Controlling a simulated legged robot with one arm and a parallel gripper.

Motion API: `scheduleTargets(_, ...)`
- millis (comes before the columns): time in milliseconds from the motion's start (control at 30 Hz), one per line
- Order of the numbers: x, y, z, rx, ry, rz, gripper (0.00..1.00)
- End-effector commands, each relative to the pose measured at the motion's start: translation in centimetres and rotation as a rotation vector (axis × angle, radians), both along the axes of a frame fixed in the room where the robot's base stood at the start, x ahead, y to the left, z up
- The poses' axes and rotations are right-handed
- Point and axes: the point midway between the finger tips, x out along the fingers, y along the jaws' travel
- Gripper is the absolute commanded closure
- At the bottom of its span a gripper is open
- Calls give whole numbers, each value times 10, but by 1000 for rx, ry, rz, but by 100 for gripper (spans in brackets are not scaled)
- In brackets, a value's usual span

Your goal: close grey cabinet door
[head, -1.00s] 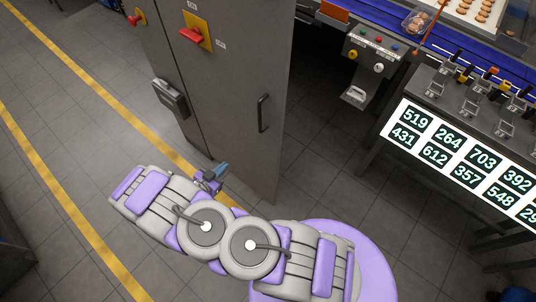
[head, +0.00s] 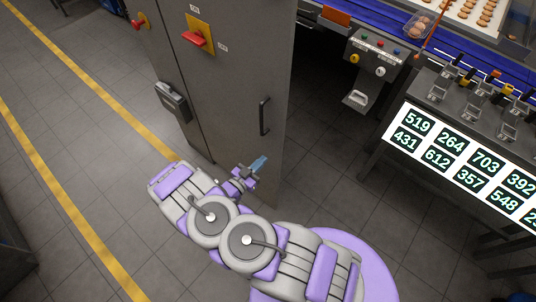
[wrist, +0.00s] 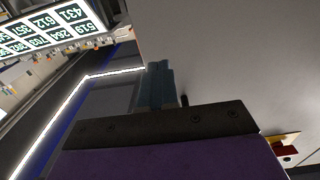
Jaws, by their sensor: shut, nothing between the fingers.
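The grey cabinet door (head: 235,80) stands upright in the head view, with a dark vertical handle (head: 264,117) near its right edge. How far the door stands open is hard to tell. My gripper (head: 259,163) is shut and empty, with its blue fingers together, and shows in front of the door's lower part, below the handle. In the wrist view the fingers (wrist: 157,84) point along the pale grey door face (wrist: 225,55). A dark piece, likely the handle, shows just right of them. Contact with the door cannot be made out.
A red switch on a yellow plate (head: 199,38) and a grey box (head: 172,101) are on the cabinet. A button panel (head: 373,58) and a lit number board (head: 465,160) are at right. Grey floor with yellow lines lies open at left.

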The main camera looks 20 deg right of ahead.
Motion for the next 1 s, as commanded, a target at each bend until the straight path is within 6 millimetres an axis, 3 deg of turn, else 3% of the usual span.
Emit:
scheduleTargets(100, 11, -16, -1, 0, 0, -3, 100)
scheduleTargets(333, 24, -33, 0, -3, -1, 0, 100)
scheduleTargets(1000, 29, -43, 1, -2, 1, 14, 100)
